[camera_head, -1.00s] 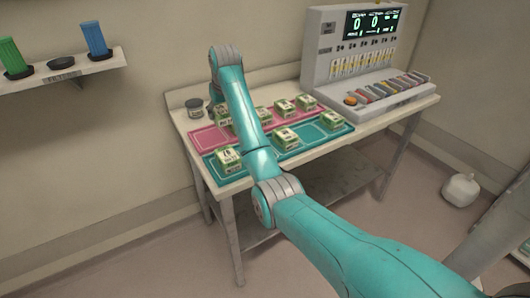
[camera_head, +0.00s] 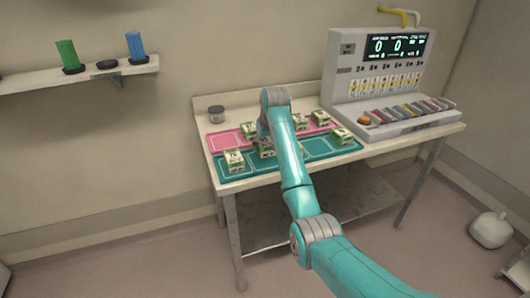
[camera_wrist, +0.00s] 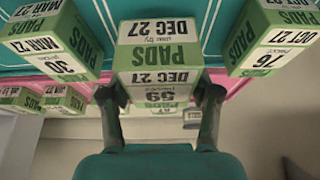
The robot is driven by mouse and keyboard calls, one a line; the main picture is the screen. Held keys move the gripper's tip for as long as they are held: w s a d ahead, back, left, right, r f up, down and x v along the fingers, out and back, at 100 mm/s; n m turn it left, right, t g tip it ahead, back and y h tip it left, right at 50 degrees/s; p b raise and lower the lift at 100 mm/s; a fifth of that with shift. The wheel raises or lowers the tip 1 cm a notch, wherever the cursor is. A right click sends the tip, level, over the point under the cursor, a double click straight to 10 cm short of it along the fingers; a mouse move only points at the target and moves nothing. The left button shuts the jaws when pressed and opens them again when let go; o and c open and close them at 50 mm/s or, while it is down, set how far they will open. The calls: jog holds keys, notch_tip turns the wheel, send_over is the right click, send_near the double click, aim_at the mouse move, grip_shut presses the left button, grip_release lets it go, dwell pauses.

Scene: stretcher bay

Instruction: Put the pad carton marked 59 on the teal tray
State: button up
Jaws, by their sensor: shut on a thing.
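The pad carton marked 59 (camera_wrist: 158,78) is green and white. In the wrist view it sits between the two fingers of my gripper (camera_wrist: 160,98), which is shut on it. In the head view the carton (camera_head: 265,148) shows beside my arm at the teal tray (camera_head: 318,147), left of its middle. I cannot tell whether it touches the tray or hangs just above it. A carton marked 30 (camera_wrist: 58,42) and one marked 76 (camera_wrist: 268,42) stand on either side of it, apart from it.
A pink tray (camera_head: 221,140) lies behind the teal one with several cartons on it. A console (camera_head: 385,85) fills the table's right end. A wall shelf (camera_head: 105,72) holds blue and green cylinders.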

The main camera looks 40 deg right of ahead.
jog(key=shift+f, duration=1.75)
jog(key=shift+f, duration=0.15)
jog(key=o, duration=1.3)
jog(key=v, duration=1.2)
